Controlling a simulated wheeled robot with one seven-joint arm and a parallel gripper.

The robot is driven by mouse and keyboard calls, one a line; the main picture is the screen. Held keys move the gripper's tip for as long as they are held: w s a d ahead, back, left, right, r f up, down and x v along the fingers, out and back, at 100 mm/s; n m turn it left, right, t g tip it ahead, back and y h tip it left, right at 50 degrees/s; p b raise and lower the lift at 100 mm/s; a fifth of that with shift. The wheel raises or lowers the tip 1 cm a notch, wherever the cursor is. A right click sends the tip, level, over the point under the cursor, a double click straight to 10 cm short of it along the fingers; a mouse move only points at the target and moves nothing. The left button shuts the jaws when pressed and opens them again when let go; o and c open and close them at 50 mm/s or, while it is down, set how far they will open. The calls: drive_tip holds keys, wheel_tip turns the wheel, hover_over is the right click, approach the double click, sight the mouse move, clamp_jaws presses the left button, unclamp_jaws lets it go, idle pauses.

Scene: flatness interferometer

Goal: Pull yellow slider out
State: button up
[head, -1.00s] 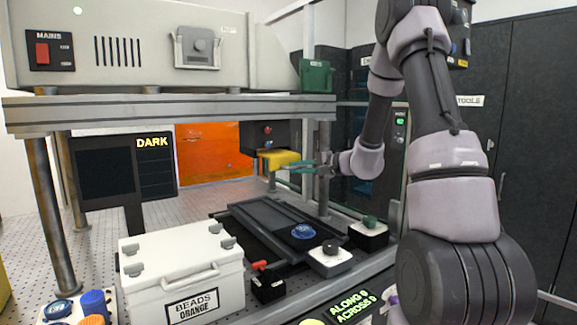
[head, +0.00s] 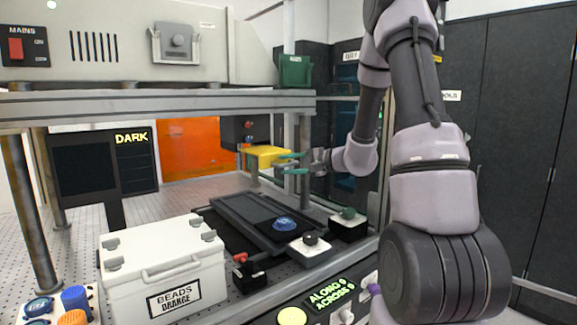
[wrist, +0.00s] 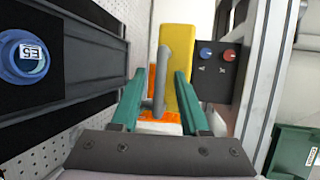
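The yellow slider (head: 268,155) sticks out from a dark block under the raised shelf. In the wrist view the slider (wrist: 181,40) has a grey bar handle (wrist: 161,75) on it. My gripper (head: 292,163) has teal fingers and is open, at the right end of the slider. In the wrist view my gripper (wrist: 161,74) has one fingertip on each side of the handle, with small gaps showing. I cannot tell whether the handle lies fully at fingertip depth.
A dark block (wrist: 217,70) with a blue and a red knob is right of the slider in the wrist view. A dark rail (head: 255,219) with a blue knob (head: 284,224) lies below. A white beads box (head: 165,265) stands front left. A shelf post (head: 304,160) is close behind my gripper.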

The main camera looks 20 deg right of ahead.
drive_tip(key=v, duration=1.1)
drive_tip(key=s+a+r+n+g+h, duration=0.1)
drive_tip(key=s+a+r+n+g, duration=0.1)
drive_tip(key=s+a+g, duration=0.4)
drive_tip(key=s+a+r+n+g+h, duration=0.1)
drive_tip(key=s+a+r+n, duration=0.25)
drive_tip(key=s, duration=0.45)
drive_tip(key=s+d+r+t+h, duration=0.3)
drive_tip(key=s+r+h, duration=0.1)
drive_tip(key=s+h, duration=0.3)
drive_tip(key=shift+s+d+r, duration=0.35)
drive_tip(key=shift+s, duration=0.7)
